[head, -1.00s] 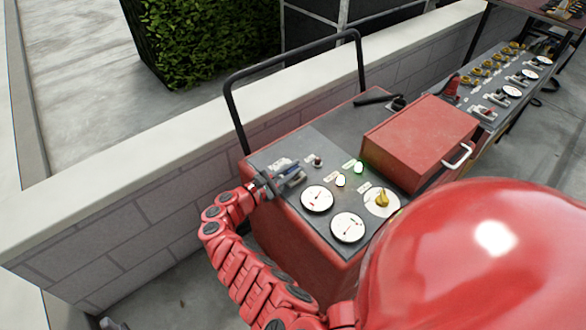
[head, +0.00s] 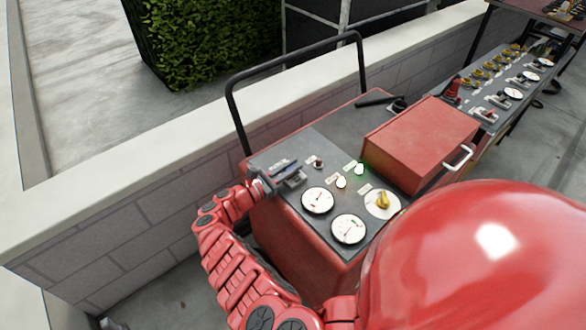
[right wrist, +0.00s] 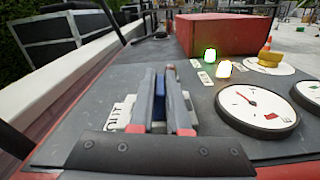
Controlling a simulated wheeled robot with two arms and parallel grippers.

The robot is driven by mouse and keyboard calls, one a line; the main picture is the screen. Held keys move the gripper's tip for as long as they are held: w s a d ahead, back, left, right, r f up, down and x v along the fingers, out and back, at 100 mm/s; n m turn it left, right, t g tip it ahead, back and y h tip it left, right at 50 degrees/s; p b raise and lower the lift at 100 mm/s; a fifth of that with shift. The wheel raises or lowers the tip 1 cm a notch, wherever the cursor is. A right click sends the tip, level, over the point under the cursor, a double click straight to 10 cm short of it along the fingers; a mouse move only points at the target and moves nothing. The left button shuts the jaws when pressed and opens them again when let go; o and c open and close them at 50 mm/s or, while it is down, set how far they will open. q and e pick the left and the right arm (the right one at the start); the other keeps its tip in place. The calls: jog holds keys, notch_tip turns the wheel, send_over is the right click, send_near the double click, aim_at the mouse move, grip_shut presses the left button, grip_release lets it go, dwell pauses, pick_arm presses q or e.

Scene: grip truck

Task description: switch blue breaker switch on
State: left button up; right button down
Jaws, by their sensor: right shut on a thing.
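My right gripper (head: 286,172) is at the left front of the red cart's dark control panel. In the right wrist view its two fingers (right wrist: 161,106) are shut around the blue breaker switch (right wrist: 160,84), one on each side. The fingers hide most of the switch, so its on or off position cannot be read. A white label with the letters "OUT" (right wrist: 118,116) lies just left of the fingers.
Two round gauges (head: 318,200), a yellow knob (head: 383,200), a green lamp (head: 359,168) and a pale lamp (head: 341,183) are right of the gripper. A red box (head: 420,142) stands behind them. A black handle bar (head: 237,120) and low wall (head: 140,190) border the cart.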

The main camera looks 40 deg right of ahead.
jog(key=n, duration=0.1)
jog(key=w+n, duration=0.1)
jog(key=n, duration=0.1)
jog(key=shift+w+n+b, duration=0.15)
jog(key=shift+n+b, duration=0.15)
jog(key=shift+w+a+f+n+b, duration=0.1)
jog(key=shift+w+n+b, duration=0.3)
jog(key=shift+n, duration=0.55)
jog(key=shift+w+f+n+b, duration=0.1)
jog(key=shift+w+n+b, duration=0.15)
jog(key=shift+n+b, duration=0.5)
jog(key=shift+n, duration=0.4)
jog(key=c, duration=0.9)
grip_release()
